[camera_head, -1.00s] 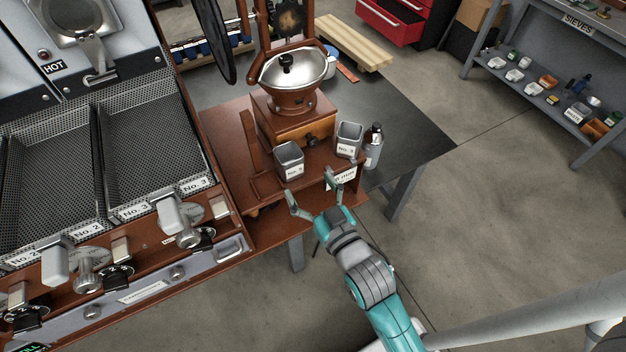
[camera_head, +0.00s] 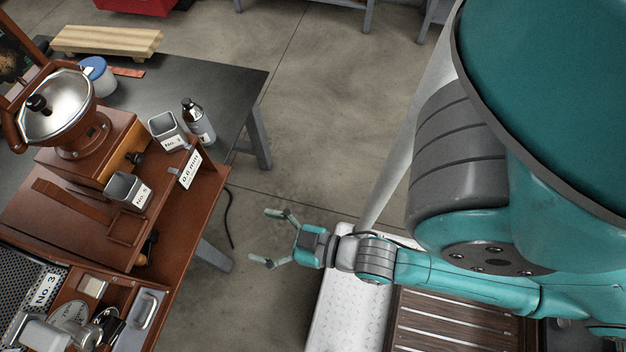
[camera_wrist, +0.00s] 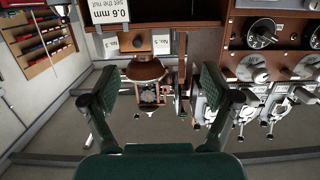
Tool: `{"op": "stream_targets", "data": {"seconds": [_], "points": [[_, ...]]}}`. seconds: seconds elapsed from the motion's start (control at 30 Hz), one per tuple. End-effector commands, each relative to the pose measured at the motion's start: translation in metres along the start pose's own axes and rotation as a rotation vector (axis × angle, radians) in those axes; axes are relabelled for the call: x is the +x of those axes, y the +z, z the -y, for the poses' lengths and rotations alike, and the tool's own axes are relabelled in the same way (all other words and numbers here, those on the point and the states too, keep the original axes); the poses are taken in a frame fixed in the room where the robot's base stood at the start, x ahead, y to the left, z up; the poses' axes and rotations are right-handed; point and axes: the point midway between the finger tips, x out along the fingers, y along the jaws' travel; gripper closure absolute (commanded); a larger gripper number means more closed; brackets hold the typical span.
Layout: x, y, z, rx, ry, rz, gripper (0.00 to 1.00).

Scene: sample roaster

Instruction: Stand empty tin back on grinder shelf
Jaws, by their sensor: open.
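Two grey square tins stand upright on the wooden ledge in front of the grinder (camera_head: 75,125). One tin (camera_head: 167,131) is at the ledge's right end, and its number is hard to read. The other, apparently No. 5 (camera_head: 126,190), is nearer the front-left, and both tins have open tops. My gripper (camera_head: 268,238) is open and empty, over the floor to the right of the ledge and well apart from both tins. In the wrist view its two fingers (camera_wrist: 155,95) are spread wide with nothing between them. A white 0.6 mm card (camera_head: 189,170) is on the ledge's front edge.
A dark bottle (camera_head: 198,122) stands behind the right tin. A white jar with a blue lid (camera_head: 97,75) is on the dark table (camera_head: 190,80). The roaster's controls (camera_head: 90,325) fill the lower left. Open floor (camera_head: 310,130) lies right of the table.

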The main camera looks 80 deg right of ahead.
Motion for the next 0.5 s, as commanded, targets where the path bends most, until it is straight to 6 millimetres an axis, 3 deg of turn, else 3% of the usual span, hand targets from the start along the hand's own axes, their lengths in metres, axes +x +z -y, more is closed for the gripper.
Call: {"op": "stream_targets", "data": {"seconds": [0.03, 0.2, 0.33, 0.5], "points": [[-0.02, 0.005, 0.0, 0.0, 0.0, 0.023, 0.13], [-0.071, 0.009, 0.0, 0.001, 0.002, 0.069, 0.13], [-0.098, 0.007, 0.0, 0.001, 0.003, 0.092, 0.13], [-0.115, 0.005, -0.001, 0.001, 0.004, 0.105, 0.13]]}}
